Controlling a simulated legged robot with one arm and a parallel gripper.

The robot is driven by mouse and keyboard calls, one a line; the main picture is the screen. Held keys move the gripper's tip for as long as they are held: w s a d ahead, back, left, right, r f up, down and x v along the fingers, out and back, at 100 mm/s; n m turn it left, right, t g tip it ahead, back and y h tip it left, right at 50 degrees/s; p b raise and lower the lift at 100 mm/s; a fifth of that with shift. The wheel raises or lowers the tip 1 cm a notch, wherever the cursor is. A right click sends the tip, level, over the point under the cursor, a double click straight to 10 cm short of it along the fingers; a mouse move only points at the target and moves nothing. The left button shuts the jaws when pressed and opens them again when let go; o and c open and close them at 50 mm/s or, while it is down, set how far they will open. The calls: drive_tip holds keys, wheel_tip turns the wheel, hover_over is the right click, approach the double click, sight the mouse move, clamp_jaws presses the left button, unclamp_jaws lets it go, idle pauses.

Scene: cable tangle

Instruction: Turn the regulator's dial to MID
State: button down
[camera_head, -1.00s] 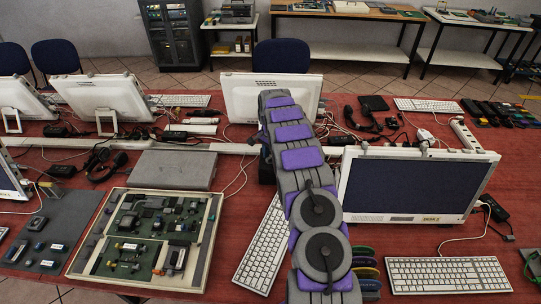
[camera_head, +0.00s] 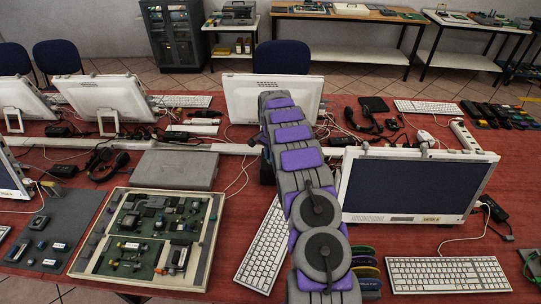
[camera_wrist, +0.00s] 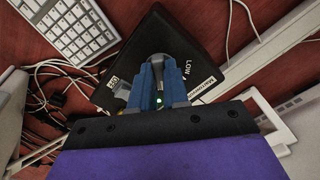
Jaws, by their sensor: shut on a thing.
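The regulator is a black box (camera_wrist: 199,62) in the wrist view, with the white words "LOW" and part of another label on its top, and a small green light near my fingers. My gripper (camera_wrist: 158,68) has blue fingers shut on a dark rounded knob, the dial (camera_wrist: 162,48), which shows just past the fingertips. The dial's pointer and exact setting are hidden by the fingers.
A white keyboard (camera_wrist: 68,22) lies beside the box, with loose cables (camera_wrist: 38,105) at the left. In the head view a white monitor (camera_head: 272,98) stands by my arm and another monitor (camera_head: 415,187) stands to the right. A white cable duct (camera_head: 195,146) crosses the red table (camera_head: 355,256).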

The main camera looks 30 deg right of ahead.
drive_tip(key=shift+w+d+r, duration=0.1)
drive_tip(key=shift+r, duration=0.05)
drive_tip(key=n+p, duration=0.3)
drive_tip(key=n, duration=0.1)
drive_tip(key=shift+r, duration=0.1)
drive_tip(key=shift+w+n+p, duration=0.1)
drive_tip(key=shift+n+p, duration=1.05)
drive_tip(key=shift+n, duration=0.65)
drive_tip(key=c, duration=1.1)
unclamp_jaws()
drive_tip(key=shift+d+f, duration=0.2)
drive_tip(key=shift+f, duration=0.05)
drive_tip(key=shift+a+r, duration=0.1)
